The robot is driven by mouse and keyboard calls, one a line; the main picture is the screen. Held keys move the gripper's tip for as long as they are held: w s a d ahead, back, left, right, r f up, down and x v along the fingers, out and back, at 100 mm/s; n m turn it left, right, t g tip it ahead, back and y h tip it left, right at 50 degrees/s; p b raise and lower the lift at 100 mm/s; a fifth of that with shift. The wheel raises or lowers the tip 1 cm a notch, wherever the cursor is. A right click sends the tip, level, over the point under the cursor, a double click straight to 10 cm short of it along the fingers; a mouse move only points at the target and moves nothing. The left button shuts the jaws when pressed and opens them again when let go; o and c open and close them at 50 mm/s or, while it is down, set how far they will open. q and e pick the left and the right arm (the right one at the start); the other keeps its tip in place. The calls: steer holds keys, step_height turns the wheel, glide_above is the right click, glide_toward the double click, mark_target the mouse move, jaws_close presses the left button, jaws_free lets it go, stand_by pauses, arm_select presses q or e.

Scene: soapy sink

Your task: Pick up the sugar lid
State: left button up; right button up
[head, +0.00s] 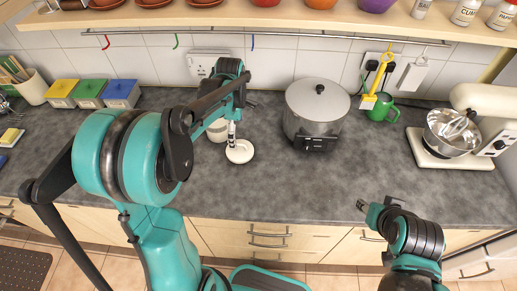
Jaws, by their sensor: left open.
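A round, pale lid (243,154), which looks like the sugar lid, lies flat on the grey worktop left of the middle. A white jar (217,131) stands just behind and to the left of the lid, partly hidden by my left arm. My right gripper (362,206) is low at the right, near the worktop's front edge and away from the lid. Its fingers are too small to read.
A large grey pot (317,110) stands right of the lid. A green mug (383,108) and a stand mixer with a steel bowl (452,130) are further right. Yellow, green and blue boxes (90,94) stand at the back left. The front middle worktop is clear.

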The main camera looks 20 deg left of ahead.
mark_target(239, 144)
arm_select(q)
steer(key=shift+w+d+f, duration=0.15)
steer(key=shift+w, duration=0.05)
steer(key=shift+f+n, duration=0.3)
step_height(239, 144, down, 3)
steer(key=shift+r+b, duration=0.15)
steer(key=shift+b, duration=0.35)
steer(key=f+b, duration=0.1)
steer(key=f, duration=0.3)
steer(key=shift+w+f+b, duration=0.2)
steer(key=shift+f+b, duration=0.15)
steer(key=shift+f, duration=0.05)
steer(key=shift+r, duration=0.1)
steer(key=shift+c, duration=0.3)
arm_select(e)
steer(key=shift+d+f, duration=0.15)
steer(key=shift+f, duration=0.45)
steer(key=shift+d+f, duration=0.15)
steer(key=shift+f, duration=0.4)
arm_select(q)
steer(key=c, duration=1.5)
steer(key=shift+s, duration=0.15)
jaws_close()
arm_select(e)
steer(key=shift+s, duration=0.1)
